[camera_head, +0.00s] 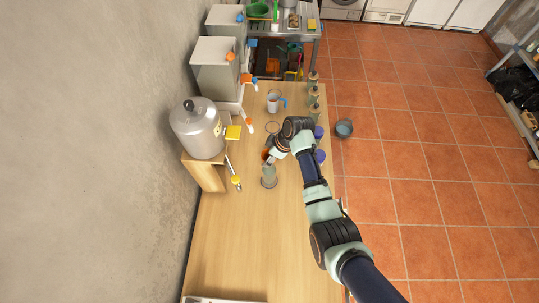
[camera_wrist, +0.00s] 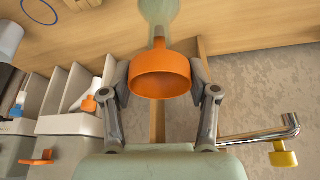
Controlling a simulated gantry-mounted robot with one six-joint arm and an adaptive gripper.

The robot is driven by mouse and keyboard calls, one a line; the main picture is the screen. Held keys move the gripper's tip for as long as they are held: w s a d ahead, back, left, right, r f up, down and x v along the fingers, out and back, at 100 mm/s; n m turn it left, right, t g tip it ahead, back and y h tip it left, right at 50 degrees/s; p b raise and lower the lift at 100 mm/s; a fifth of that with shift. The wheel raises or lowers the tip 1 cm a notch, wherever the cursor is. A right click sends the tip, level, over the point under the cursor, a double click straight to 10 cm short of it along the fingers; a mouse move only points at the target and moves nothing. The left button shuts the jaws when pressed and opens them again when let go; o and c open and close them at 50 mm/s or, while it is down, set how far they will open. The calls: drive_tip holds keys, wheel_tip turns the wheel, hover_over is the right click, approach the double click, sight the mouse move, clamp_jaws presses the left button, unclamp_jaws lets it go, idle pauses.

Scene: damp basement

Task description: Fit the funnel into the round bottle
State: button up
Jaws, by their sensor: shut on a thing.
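The orange funnel (camera_wrist: 160,82) is between the two fingertips of my gripper (camera_wrist: 162,85) in the wrist view, with its wide mouth toward the camera. My gripper is shut on it. In the head view only a small orange part of the funnel (camera_head: 265,154) shows beside my gripper (camera_head: 269,156). The round greenish bottle (camera_head: 269,173) stands upright on the table just below the gripper in the picture. In the wrist view the bottle (camera_wrist: 158,10) is at the top, its narrow neck lined up with the funnel's spout. I cannot tell whether the spout is inside the neck.
A steel tank (camera_head: 198,128) with a yellow-handled tap stands left of the bottle. A jug with a blue handle (camera_head: 273,103) is farther back. Several greenish bottles (camera_head: 313,96) line the right table edge. The front of the wooden table (camera_head: 255,240) is mostly clear.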

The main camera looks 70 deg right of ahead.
drive_tip(key=shift+f, duration=0.35)
drive_tip(key=o, duration=1.2)
wheel_tip(320, 180, up, 7)
drive_tip(key=p, duration=0.6)
drive_tip(key=shift+r, duration=0.1)
idle(0.5)
